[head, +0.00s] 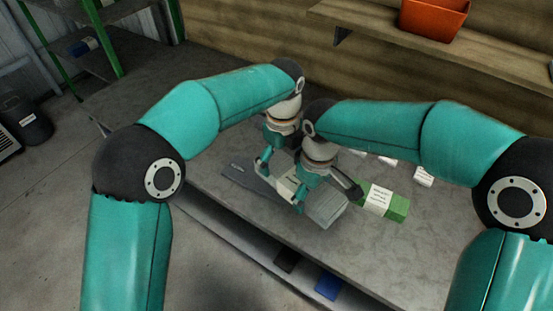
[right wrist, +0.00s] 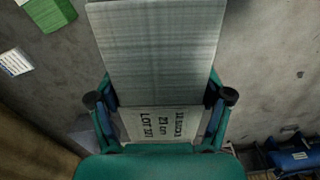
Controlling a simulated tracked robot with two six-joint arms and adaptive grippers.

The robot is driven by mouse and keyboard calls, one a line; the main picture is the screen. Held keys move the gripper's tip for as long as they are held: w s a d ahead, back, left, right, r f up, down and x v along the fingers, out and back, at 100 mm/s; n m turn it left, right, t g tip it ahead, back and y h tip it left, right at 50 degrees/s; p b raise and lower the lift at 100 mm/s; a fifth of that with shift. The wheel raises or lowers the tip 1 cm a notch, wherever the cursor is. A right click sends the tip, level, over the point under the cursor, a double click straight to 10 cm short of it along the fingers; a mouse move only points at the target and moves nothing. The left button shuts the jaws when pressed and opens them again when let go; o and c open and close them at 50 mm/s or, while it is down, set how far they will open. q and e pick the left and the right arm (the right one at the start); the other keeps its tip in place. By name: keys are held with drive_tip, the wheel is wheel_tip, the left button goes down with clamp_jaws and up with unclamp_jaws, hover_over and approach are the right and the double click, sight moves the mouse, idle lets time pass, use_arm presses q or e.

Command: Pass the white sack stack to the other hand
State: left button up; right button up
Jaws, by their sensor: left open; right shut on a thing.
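The white sack stack (head: 325,207) is a pale grey-white flat bundle above the bench. It also fills the upper middle of the right wrist view (right wrist: 158,50), with a printed paper band (right wrist: 160,125) around it. My right gripper (head: 327,194) is shut on the stack, a finger at each side of it. My left gripper (head: 278,178) is open at the left, close to the stack's other end, where a pale part shows between its fingers. Whether it touches the stack is hidden by my arms.
A green bundle with a white band (head: 396,207) lies on the grey bench (head: 400,255) just right of the stack. Small white labelled items (head: 424,176) lie behind it. A dark flat piece (head: 246,178) lies left. An orange bin (head: 434,16) stands on the wooden shelf behind.

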use_arm(q)
drive_tip(key=shift+f, duration=0.4)
use_arm(e)
drive_tip(key=shift+w+a+r, duration=0.1)
drive_tip(key=shift+r, duration=0.1)
use_arm(q)
drive_tip(key=shift+d, duration=0.1)
drive_tip(key=c, duration=1.3)
use_arm(e)
drive_tip(key=shift+a, duration=0.1)
use_arm(q)
drive_tip(key=shift+c, duration=0.7)
use_arm(e)
drive_tip(key=o, duration=1.1)
use_arm(q)
drive_tip(key=shift+c, duration=0.9)
use_arm(e)
drive_tip(key=shift+o, duration=1.3)
use_arm(q)
drive_tip(key=shift+r, duration=0.1)
use_arm(e)
drive_tip(key=shift+o, duration=0.5)
